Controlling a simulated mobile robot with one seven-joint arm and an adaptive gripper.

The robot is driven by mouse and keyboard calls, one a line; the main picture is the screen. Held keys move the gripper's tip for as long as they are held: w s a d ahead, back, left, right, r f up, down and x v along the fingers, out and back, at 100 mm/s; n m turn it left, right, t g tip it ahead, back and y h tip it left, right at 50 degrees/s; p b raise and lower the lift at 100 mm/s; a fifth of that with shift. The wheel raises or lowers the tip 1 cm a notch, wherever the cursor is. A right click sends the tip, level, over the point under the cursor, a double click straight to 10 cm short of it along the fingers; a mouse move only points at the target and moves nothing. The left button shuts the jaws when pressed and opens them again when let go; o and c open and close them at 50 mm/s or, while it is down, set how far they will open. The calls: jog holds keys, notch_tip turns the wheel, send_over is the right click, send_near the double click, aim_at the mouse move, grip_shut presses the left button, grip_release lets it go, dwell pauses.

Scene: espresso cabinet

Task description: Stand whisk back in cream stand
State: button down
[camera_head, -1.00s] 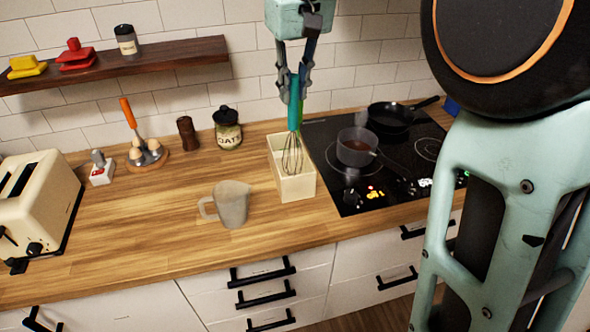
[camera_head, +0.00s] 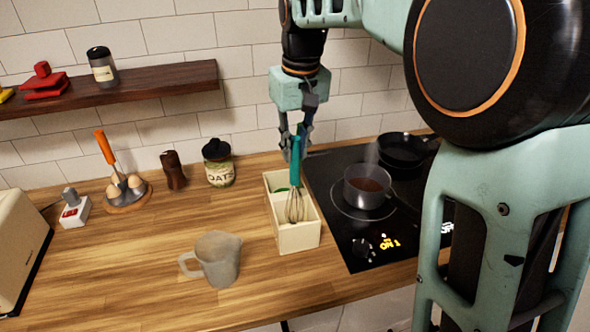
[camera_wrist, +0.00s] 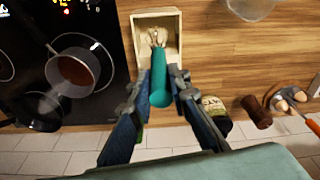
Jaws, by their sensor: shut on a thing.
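The whisk has a teal handle (camera_head: 295,160) and a wire head (camera_head: 294,206). My gripper (camera_head: 295,148) is shut on the handle and holds the whisk near upright, wires down. The cream stand (camera_head: 297,238) is an open cream box with a divider, on the counter left of the cooktop. The wire head shows over or inside its front compartment; I cannot tell how deep. In the wrist view the teal handle (camera_wrist: 160,88) is between my fingers (camera_wrist: 160,84), and the wires overlap the stand (camera_wrist: 170,18). A green thing shows in the stand's back compartment.
A grey mug (camera_head: 218,262) stands close to the left of the stand. The cooktop (camera_head: 350,230) with a steaming pot (camera_head: 366,192) and a black pan (camera_head: 402,152) is right of it. An oats jar (camera_head: 218,165) and brown mill (camera_head: 173,172) stand behind left.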

aim_at(295, 183)
jog(key=shift+f, duration=1.95)
jog(key=shift+f, duration=0.15)
jog(key=c, duration=1.8)
grip_release()
jog(key=r, duration=0.4)
jog(key=s+r, duration=0.1)
jog(key=r, duration=0.7)
jog(key=shift+s+d+r, duration=0.1)
jog(key=shift+s+d, duration=0.05)
jog(key=shift+d, duration=0.15)
